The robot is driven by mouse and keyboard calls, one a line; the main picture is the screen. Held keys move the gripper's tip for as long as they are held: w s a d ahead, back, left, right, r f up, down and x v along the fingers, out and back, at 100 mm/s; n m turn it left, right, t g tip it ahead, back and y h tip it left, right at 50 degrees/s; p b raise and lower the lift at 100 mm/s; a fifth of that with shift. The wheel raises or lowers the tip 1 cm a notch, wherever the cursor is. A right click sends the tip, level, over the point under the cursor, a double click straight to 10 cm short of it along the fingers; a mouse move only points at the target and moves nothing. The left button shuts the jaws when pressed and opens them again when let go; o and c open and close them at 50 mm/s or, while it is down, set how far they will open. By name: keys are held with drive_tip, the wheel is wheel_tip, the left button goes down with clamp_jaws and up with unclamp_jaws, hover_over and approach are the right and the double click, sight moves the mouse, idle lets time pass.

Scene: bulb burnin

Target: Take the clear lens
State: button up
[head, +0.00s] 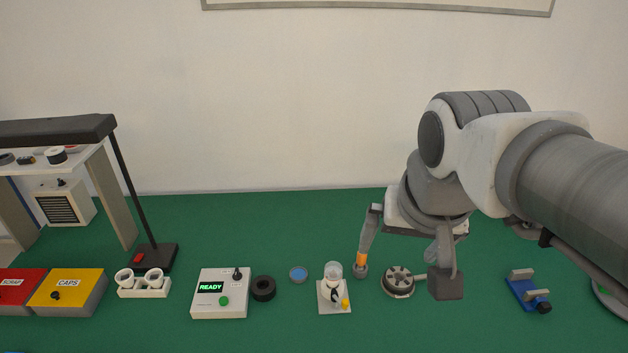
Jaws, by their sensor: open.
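I cannot tell for certain which thing is the clear lens. A small round blue-tinted disc in a dark rim (299,274) lies flat on the green table, right of the black ring. A clear, glass-like piece (333,270) stands upright on a white stand (327,307) with a yellow knob. My gripper (404,277) is open, its fingers wide apart and pointing down, to the right of both. A round grey piece with several holes (398,279) shows between the fingers, and I see nothing held.
A white READY box (232,305), a black ring (263,288), a white holder with two round cups (144,291) and a yellow CAPS bin (67,292) stand to the left. A blue clamp-like fixture (525,292) is at right.

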drive_tip(key=w+a+f+m+g+b, duration=0.1)
drive_tip(key=w+f+m+b, duration=0.2)
drive_tip(key=w, duration=0.5)
drive_tip(key=m+g+b, duration=0.4)
drive_tip(key=m+b, duration=0.3)
drive_tip(key=m, duration=0.6)
hover_over(333, 267)
wheel_tip(333, 267, down, 17)
drive_tip(key=f, duration=0.7)
drive_tip(key=f+b, duration=0.1)
drive_tip(key=f, duration=0.3)
drive_tip(key=shift+d+f, duration=0.25)
drive_tip(key=f, duration=0.5)
drive_tip(key=shift+a, duration=0.2)
drive_tip(key=shift+c, duration=0.2)
drive_tip(key=c, duration=1.3)
drive_tip(key=shift+c, duration=0.2)
